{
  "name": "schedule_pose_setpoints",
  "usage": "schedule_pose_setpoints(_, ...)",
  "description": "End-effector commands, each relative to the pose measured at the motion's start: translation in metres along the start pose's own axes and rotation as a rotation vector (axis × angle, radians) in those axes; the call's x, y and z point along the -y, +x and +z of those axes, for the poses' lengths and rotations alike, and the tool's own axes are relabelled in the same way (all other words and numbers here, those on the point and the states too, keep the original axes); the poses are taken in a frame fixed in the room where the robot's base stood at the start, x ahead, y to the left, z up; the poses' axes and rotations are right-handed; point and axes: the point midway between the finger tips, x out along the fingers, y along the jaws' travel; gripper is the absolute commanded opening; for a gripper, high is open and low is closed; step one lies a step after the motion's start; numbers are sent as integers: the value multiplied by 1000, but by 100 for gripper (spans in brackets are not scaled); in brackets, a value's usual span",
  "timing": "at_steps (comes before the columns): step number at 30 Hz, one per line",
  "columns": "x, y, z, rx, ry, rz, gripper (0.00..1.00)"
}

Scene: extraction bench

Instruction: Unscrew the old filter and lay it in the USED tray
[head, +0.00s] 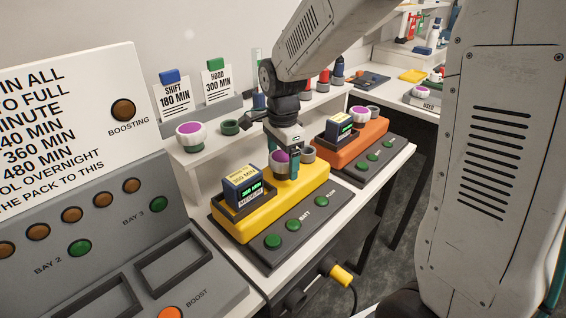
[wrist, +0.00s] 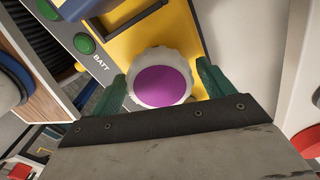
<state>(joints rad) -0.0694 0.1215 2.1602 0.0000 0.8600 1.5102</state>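The filter, a white knurled ring with a purple face (wrist: 160,87), sits on the yellow pump unit (head: 230,222). It shows partly behind my gripper in the head view (head: 280,157). My gripper (head: 284,168) reaches down over it from above. In the wrist view its green fingers (wrist: 162,88) stand on either side of the filter, with a narrow gap visible at the right finger. The fingers look apart, not closed on it. The USED tray (head: 427,105) is at the far right on the back bench, with a purple-and-white piece in or by it.
An orange unit (head: 345,153) with another purple-faced filter (head: 361,117) stands behind the yellow one. A purple-and-white filter (head: 190,134) and a green ring (head: 230,127) are on the shelf. Sign cards (head: 173,97) stand behind. A charging panel (head: 120,260) fills the lower left.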

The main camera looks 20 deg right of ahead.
Motion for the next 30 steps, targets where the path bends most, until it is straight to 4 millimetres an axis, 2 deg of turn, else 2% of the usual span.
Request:
schedule_pose_setpoints(1, 0, 0, 0, 0, 0, 0, 65)
schedule_pose_setpoints(4, 0, 0, 0, 0, -1, 0, 37)
schedule_pose_setpoints(8, 0, 0, 0, 0, -13, 0, 37)
schedule_pose_setpoints(11, 0, 0, 0, 0, -99, 0, 36)
schedule_pose_setpoints(30, 0, -1, 0, -1, -1096, -1, 36)
